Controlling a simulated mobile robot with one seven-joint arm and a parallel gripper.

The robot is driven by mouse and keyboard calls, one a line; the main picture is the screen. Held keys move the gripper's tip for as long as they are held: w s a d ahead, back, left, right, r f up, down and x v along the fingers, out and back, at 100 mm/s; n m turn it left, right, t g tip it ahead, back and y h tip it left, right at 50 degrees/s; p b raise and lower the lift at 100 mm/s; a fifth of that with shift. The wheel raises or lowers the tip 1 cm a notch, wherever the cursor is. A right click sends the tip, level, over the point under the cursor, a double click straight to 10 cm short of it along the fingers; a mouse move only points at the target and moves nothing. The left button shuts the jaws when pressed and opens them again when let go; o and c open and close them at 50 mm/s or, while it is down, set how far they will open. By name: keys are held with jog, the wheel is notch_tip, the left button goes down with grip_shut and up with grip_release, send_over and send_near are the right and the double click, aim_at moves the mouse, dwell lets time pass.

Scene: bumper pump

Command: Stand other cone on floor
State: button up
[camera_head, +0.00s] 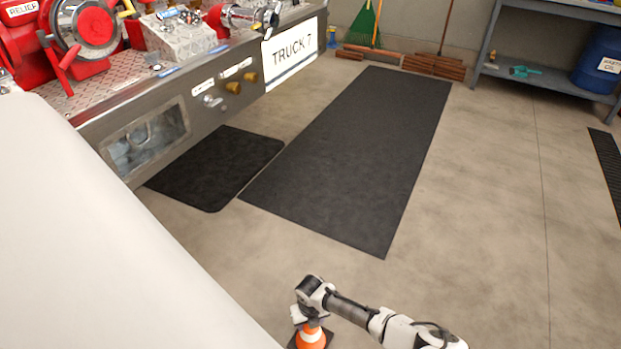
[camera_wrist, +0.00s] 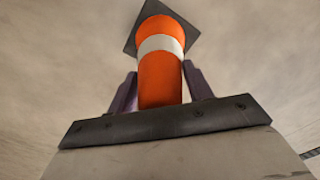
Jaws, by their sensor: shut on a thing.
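An orange traffic cone (camera_head: 311,338) with a white band and a dark square base is at the bottom of the head view, under my gripper (camera_head: 305,315). In the wrist view the cone (camera_wrist: 161,75) stands between the two fingers of my gripper (camera_wrist: 161,88), which are shut on its upper part. Its base lies at the far end, away from the gripper. The cone looks roughly upright. I cannot tell whether its base touches the floor. No second cone shows in either view.
A long black mat (camera_head: 350,150) and a smaller black mat (camera_head: 215,170) lie on the concrete floor. The truck bumper (camera_head: 200,95) with red pump parts is at upper left. A grey shelf (camera_head: 545,78) with a blue drum (camera_head: 600,62) stands at upper right.

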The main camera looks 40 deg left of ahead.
jog(key=shift+f, duration=1.05)
jog(key=shift+f, duration=0.15)
jog(key=o, duration=1.5)
jog(key=shift+o, duration=0.2)
